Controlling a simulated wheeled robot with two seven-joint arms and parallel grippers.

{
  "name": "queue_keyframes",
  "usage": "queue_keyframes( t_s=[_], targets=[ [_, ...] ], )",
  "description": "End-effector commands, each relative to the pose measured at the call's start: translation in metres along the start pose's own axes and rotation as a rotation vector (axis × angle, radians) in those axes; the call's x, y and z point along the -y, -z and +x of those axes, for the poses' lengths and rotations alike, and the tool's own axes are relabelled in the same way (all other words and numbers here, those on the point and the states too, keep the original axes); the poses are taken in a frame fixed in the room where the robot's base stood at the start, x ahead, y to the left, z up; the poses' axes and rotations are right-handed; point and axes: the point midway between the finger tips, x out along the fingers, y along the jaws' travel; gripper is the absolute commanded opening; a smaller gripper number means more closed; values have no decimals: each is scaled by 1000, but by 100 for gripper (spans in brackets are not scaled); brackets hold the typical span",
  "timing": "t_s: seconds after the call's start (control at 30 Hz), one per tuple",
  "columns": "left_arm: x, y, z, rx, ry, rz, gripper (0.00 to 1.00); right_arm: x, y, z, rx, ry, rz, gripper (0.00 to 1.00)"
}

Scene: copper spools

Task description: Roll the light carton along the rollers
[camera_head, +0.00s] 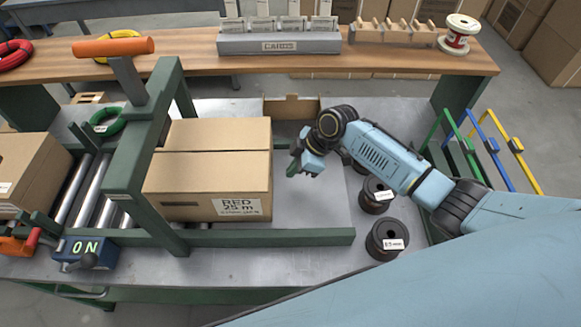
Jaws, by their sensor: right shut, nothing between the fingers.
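A closed brown carton (210,165) labelled RED 25 m sits beneath and to the right of a green frame with an orange handle (113,47). Another brown carton (28,170) is at the left edge, partly cut off. Metal rollers (88,190) show between the two cartons. I cannot tell by sight which carton is light. My right gripper (293,168) is just right of the RED carton, pointing down, shut and empty, seemingly a little apart from it. My left gripper is not in view.
A blue block (85,252) reading 0 N stands at the front left. Black spools (387,240) stand right of the tray area. A green ring (108,122) lies by the rollers. A wooden shelf (385,62) at the back holds a card rack (278,42) and a copper-red spool (458,33).

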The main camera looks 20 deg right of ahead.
Motion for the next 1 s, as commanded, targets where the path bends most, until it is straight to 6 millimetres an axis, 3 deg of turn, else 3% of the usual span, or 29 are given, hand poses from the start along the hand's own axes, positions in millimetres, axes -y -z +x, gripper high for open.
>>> queue_keyframes(
  t_s=[0.03,0.6,1.0],
  targets=[
    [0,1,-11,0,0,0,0,0,4,-11,1,0,0,0],
    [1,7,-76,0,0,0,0,0,22,-76,2,0,0,0],
    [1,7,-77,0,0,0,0,0,27,-96,1,1,0,0]
  ],
)
